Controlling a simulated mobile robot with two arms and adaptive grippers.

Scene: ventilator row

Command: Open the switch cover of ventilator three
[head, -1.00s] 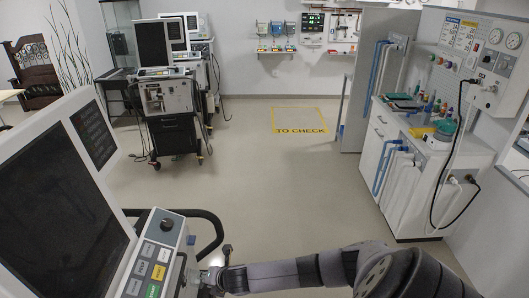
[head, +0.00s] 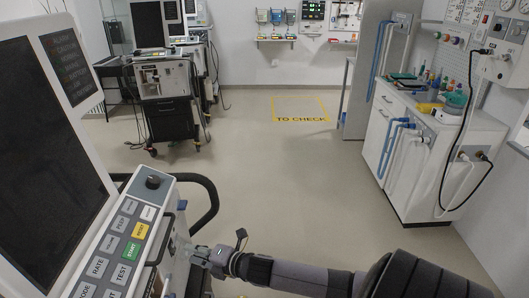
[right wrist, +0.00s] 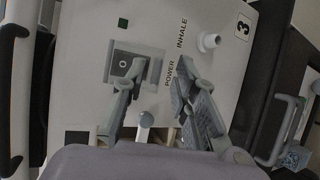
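Ventilator three shows its number 3 on the light front panel (right wrist: 222,90) in the right wrist view. On that panel a small power switch (right wrist: 123,66) sits in a grey frame, with the word POWER beside it. Grey cover parts surround it, but I cannot tell how far the cover is open. My right gripper (right wrist: 164,74) has its fingers spread, one overlapping the switch frame and the other to its right. Nothing is held between them. In the head view the same gripper (head: 193,254) is at the front of the near ventilator (head: 130,235). My left gripper is out of view.
A black rail (head: 207,207) curves beside the ventilator. Another ventilator (head: 165,80) stands behind. A white counter (head: 415,165) is at right. The middle floor is clear.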

